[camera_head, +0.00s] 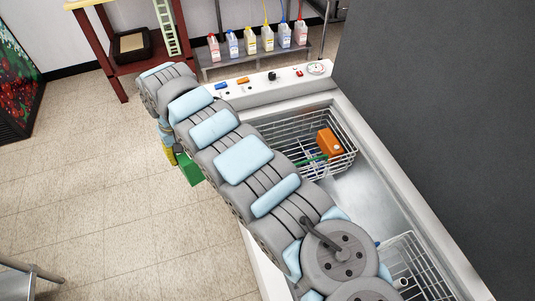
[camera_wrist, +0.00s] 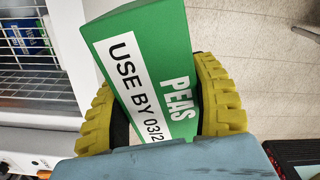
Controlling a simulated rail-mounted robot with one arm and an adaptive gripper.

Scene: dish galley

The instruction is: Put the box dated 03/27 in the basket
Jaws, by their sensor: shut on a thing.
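My gripper (camera_head: 172,153) is shut on a green box (camera_head: 188,170), left of the sink unit and above the floor. In the wrist view, the yellow fingers of my gripper (camera_wrist: 165,105) press on both sides of the green box (camera_wrist: 155,40). The box reads "PEAS" and "USE BY 03/2"; the last digit is hidden. A wire basket (camera_head: 345,130) sits in the sink, holding an orange box (camera_head: 329,142) and some green and blue things. A second wire basket (camera_head: 414,243) shows lower right, partly behind my arm.
The sink's white rim and control panel (camera_head: 262,91) lie between the held box and the bottle shelf (camera_head: 270,55). A red rack (camera_head: 118,72) stands at the back left. A dark grey wall (camera_head: 440,100) closes the right side. The tiled floor at left is mostly clear.

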